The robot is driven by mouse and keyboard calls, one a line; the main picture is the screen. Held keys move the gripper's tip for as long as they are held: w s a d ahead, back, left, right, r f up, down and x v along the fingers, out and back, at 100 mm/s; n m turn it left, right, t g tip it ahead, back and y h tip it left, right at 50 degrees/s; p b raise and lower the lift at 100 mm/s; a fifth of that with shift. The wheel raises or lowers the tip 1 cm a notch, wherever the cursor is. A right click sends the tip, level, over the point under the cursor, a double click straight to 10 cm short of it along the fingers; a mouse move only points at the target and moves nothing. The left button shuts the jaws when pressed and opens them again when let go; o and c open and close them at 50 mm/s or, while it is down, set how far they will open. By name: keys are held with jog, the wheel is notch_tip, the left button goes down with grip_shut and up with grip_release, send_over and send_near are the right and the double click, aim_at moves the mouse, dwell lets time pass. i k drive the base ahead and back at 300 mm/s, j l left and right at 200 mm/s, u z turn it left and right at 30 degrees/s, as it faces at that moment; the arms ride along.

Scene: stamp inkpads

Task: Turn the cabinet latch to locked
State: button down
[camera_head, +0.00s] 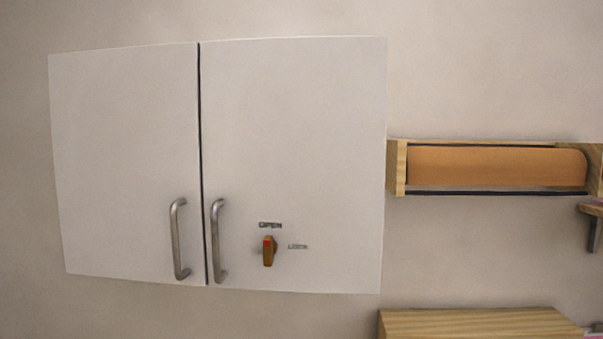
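The white cabinet (300,130) hangs on the wall with both its doors shut. Its latch (268,254) is a small orange-brown knob with a red mark near its top, low on the right door. The knob stands upright, its red-marked end toward the word OPEN (270,225) just above it. A fainter word, which seems to read LOCK (298,246), is to the right of the knob. My gripper is not in view.
Two metal bar handles, the left one (178,240) and the right one (217,241), stick out beside the door gap. A wooden holder (397,168) with an orange-brown roll (495,166) is to the right. A wooden box or shelf (475,323) is below it.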

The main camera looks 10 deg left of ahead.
aim_at(270, 246)
jog(key=u, duration=1.25)
